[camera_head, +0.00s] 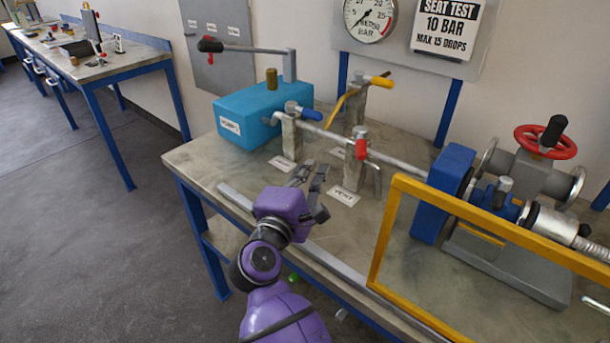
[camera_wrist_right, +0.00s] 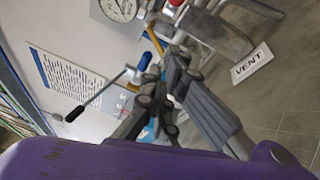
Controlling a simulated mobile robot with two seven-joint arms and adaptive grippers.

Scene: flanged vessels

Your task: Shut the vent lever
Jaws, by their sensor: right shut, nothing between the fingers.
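The vent valve has a red lever (camera_head: 361,149) on a metal post, over a white label (camera_head: 344,195) on the bench. In the right wrist view the label reads VENT (camera_wrist_right: 252,63), and the red lever (camera_wrist_right: 176,3) is cut by the top edge. A grey bent tube comes down beside the post. My right gripper (camera_head: 310,172) is left of and nearer than the vent post, above the bench front, apart from the lever. Its fingers, also in the right wrist view (camera_wrist_right: 170,72), are shut and empty. My left gripper is not in view.
A blue-handled valve (camera_head: 303,112) and a yellow-handled valve (camera_head: 381,82) stand nearby on the pipework. A turquoise pump box (camera_head: 262,112) with a long handle is behind left. A yellow frame (camera_head: 388,235) and a blue clamp block (camera_head: 441,195) stand to the right.

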